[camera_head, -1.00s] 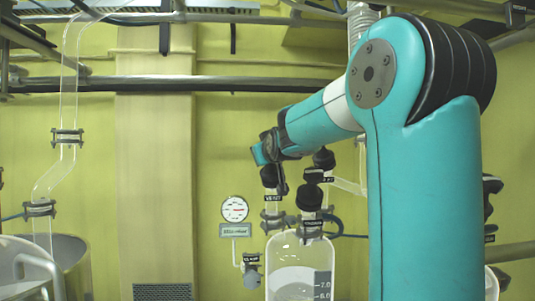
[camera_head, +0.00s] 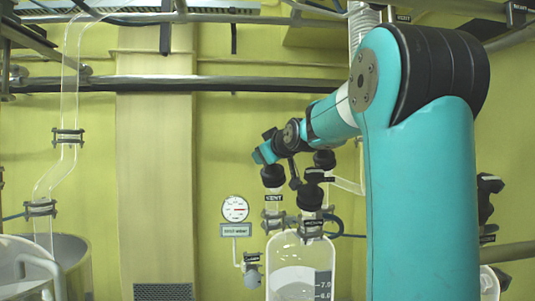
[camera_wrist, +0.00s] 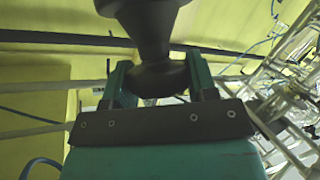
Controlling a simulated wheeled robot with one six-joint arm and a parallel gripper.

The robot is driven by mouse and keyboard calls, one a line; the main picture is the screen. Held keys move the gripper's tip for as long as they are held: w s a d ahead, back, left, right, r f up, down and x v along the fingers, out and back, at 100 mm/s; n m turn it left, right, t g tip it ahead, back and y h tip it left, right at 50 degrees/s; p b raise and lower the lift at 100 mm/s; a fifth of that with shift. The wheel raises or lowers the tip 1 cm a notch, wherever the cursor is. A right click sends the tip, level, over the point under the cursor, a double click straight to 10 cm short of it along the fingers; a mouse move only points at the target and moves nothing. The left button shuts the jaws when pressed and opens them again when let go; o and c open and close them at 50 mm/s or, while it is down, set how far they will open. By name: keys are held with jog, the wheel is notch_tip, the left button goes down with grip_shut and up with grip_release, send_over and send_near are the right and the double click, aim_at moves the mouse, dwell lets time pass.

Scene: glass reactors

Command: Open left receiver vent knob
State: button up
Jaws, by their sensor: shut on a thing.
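The black vent knob (camera_head: 273,176) sits above a small "VENT" label (camera_head: 274,197) at the left top of the glass receiver (camera_head: 284,252). My gripper (camera_head: 268,158) is at the top of this knob, with its teal end pointing left and down. In the wrist view my gripper (camera_wrist: 158,80) has its two teal fingers on either side of a dark round knob (camera_wrist: 158,82) and is shut on it. A dark stem and wider black body rise from the knob to the top of that view. The exact finger contact is partly hidden.
Another black knob (camera_head: 313,190) with a label stands just right of the vent, and one more (camera_head: 324,158) behind it. A round gauge (camera_head: 235,209) hangs on the wall to the left. Pipes (camera_head: 200,83) cross above. Open wall lies left of my gripper.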

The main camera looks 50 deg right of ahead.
jog(key=o, duration=0.9)
jog(key=shift+b+v, duration=6.75)
jog(key=shift+v, duration=1.95)
